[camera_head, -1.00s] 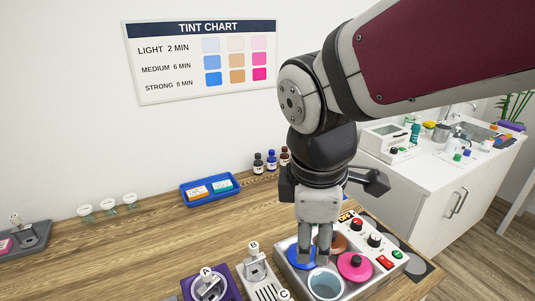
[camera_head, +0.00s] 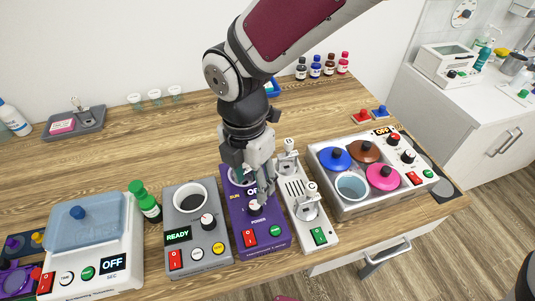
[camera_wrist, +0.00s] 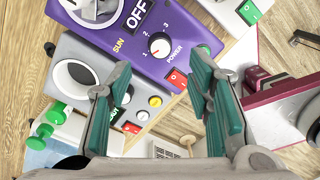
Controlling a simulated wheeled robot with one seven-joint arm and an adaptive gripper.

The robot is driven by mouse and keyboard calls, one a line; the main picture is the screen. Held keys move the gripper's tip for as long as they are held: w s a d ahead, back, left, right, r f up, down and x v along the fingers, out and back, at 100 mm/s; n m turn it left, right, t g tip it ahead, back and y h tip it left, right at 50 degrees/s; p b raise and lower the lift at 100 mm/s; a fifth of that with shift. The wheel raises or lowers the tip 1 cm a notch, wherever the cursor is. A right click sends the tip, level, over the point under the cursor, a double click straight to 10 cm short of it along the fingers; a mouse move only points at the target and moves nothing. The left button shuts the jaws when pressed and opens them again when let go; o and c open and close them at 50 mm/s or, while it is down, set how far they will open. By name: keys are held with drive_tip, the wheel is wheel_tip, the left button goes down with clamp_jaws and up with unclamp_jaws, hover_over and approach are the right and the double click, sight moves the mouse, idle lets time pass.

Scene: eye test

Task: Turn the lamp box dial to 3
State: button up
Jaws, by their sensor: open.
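The lamp box is purple (camera_head: 238,214), with an OFF display, a red switch and a green button. It also shows in the wrist view (camera_wrist: 195,28). Its white POWER dial (camera_wrist: 160,46) has a small red mark and numerals beside it; the mark's exact setting is too small to tell. In the head view the dial is partly hidden by my gripper (camera_head: 264,192). My gripper is open and empty above the box. In the wrist view its two green-padded fingers (camera_wrist: 158,70) are spread apart, with the dial beyond the gap between their tips.
A grey box reading READY (camera_head: 177,252) stands close on the left, a white slotted device (camera_head: 294,187) close on the right. A white box with pots (camera_head: 345,210) is further right. A green bottle (camera_head: 149,206) stands left of the grey box. The table behind is mostly clear.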

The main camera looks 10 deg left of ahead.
sight(255, 204)
wheel_tip(255, 204, down, 8)
drive_tip(key=shift+d+r, duration=0.1)
idle(0.4)
clamp_jaws()
